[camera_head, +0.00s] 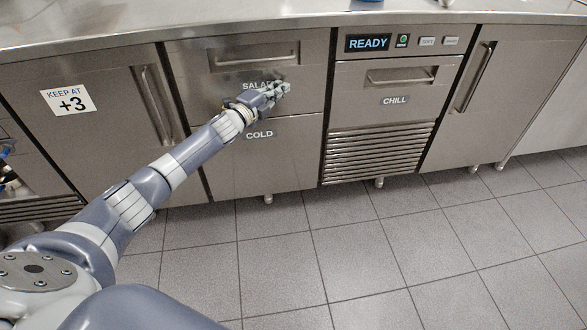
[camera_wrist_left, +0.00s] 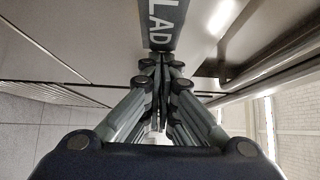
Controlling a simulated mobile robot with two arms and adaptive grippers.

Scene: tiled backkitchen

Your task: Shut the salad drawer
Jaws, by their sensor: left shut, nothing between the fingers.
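The salad drawer (camera_head: 305,88) is a steel front below the worktop in the head view, with a recessed handle near its top and a "SALAD" label. Its front looks about level with the cabinet fronts beside it. My left gripper (camera_head: 284,88) is shut and empty in front of the label and covers its end. I cannot tell whether the fingertips touch the front. My right gripper is not in view.
Below is a panel marked "COLD" (camera_head: 290,165). To the right are the "CHILL" drawer (camera_head: 425,100) with a vent grille and a "READY" display (camera_head: 368,43). A door (camera_head: 110,115) marked "KEEP AT +3" stands left. The tiled floor (camera_head: 400,260) in front is clear.

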